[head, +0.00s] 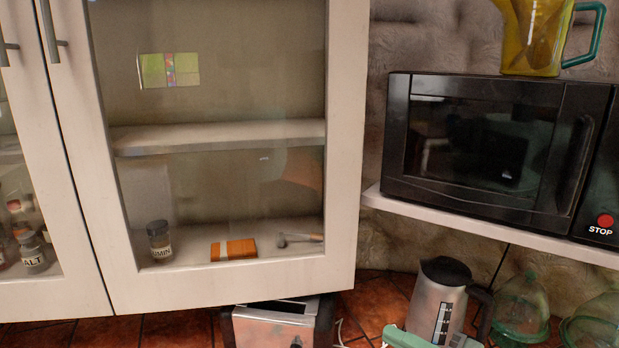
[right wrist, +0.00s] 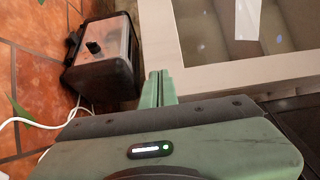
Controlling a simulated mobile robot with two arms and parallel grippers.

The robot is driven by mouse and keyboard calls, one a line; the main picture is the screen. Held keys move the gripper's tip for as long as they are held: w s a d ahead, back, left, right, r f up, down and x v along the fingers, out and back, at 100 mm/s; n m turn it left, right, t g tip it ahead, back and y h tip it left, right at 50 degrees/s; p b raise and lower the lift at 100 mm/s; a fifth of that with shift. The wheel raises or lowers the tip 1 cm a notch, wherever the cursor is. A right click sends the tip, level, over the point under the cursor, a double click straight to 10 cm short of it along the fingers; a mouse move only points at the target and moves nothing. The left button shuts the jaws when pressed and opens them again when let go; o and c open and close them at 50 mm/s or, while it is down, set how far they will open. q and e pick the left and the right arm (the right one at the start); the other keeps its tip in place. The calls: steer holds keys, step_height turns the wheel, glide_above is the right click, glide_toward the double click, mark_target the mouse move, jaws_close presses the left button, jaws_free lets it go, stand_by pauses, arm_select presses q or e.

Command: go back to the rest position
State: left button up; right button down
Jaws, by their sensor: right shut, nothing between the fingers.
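My right gripper (head: 397,336) shows only in part at the bottom edge of the head view, as a pale green piece in front of the kettle. In the right wrist view its green fingers (right wrist: 158,76) are together with nothing between them. They are close to the lower frame of the cabinet (right wrist: 225,72), with the toaster to their left; I cannot tell whether they touch anything. My left gripper is not in view.
The glass-fronted cabinet door (head: 345,130) looks closed. A black microwave (head: 470,140) sits on a shelf, with a yellow pitcher (head: 535,35) on top. Below are a toaster (head: 275,328), a kettle (head: 437,300) and a glass dome (head: 520,305) by the tiles.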

steer(key=s+a+f+n+g+h, duration=0.2)
steer(key=s+a+f+n, duration=0.15)
steer(key=s+f, duration=0.35)
steer(key=s+a+f+n+g+h, duration=0.25)
steer(key=s+f+n, duration=0.2)
steer(key=f, duration=0.45)
steer(key=s+d+f+n+g+h, duration=0.1)
steer(key=s+d+f+g+h, duration=0.1)
steer(key=s+d+f+h, duration=0.35)
steer(key=s+d+f+n+g+h, duration=0.1)
steer(key=s+d+f+g+h, duration=0.1)
steer(key=s+d+h, duration=0.35)
steer(key=s+f+y+b, duration=0.25)
steer(key=f+b, duration=0.25)
steer(key=f, duration=2.5)
arm_select(q)
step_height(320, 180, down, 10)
steer(key=b, duration=0.5)
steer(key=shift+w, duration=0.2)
arm_select(e)
steer(key=s+d+f+g, duration=0.1)
steer(key=s+f, duration=0.8)
steer(key=f, duration=0.2)
steer(key=s+d+f+g, duration=0.1)
steer(key=s+d+f, duration=0.1)
steer(key=s+f, duration=0.7)
step_height(320, 180, down, 2)
steer(key=shift+f+h, duration=0.25)
steer(key=shift+h, duration=0.15)
steer(key=shift+s, duration=0.1)
